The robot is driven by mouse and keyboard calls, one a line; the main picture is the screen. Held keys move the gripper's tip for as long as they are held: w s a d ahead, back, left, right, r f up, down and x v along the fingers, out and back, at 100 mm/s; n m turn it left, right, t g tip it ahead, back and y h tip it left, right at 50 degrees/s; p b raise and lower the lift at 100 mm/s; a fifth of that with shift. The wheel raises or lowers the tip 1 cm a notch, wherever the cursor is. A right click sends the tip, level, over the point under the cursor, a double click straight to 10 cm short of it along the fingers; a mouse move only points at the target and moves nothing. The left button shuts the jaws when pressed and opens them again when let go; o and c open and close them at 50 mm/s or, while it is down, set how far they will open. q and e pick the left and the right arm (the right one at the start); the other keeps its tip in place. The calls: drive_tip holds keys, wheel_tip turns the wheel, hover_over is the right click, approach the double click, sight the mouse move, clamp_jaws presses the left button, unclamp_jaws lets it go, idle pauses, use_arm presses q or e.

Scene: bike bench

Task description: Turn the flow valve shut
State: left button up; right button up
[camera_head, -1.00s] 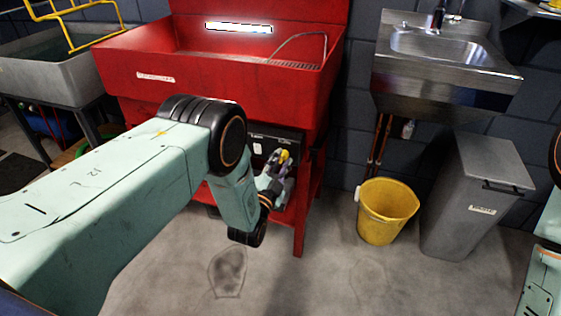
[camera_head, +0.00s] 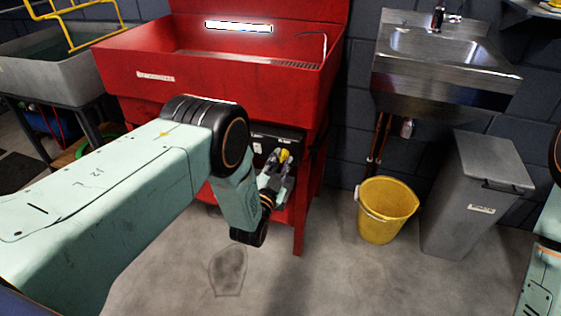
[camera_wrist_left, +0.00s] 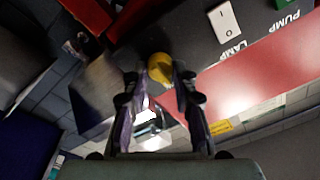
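The flow valve shows as a yellow knob (camera_head: 285,154) on the dark panel (camera_head: 268,142) below the red basin. It also shows in the left wrist view (camera_wrist_left: 160,67), between and just beyond my fingertips. My left gripper (camera_wrist_left: 154,82) is open, one finger on each side of the knob. I cannot tell whether the fingers touch it. In the head view my left gripper (camera_head: 281,163) reaches up to the knob from below. My right gripper is out of view; only part of my right arm shows at the right edge.
A rocker switch (camera_wrist_left: 225,22) marked LAMP sits beside the knob, near a PUMP label. The red wash basin (camera_head: 215,85) stands above the panel. A yellow bucket (camera_head: 385,212), a grey bin (camera_head: 470,200) and a steel sink (camera_head: 440,60) stand to the right. The floor in front is clear.

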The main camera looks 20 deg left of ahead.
use_arm(q)
drive_tip(key=o, duration=0.4)
drive_tip(key=shift+o, duration=0.2)
drive_tip(key=shift+s, duration=0.1)
drive_tip(key=s+f, duration=0.1)
drive_tip(key=s, duration=1)
drive_tip(key=shift+s+a, duration=0.2)
drive_tip(key=shift+s, duration=0.2)
drive_tip(key=shift+f, duration=0.1)
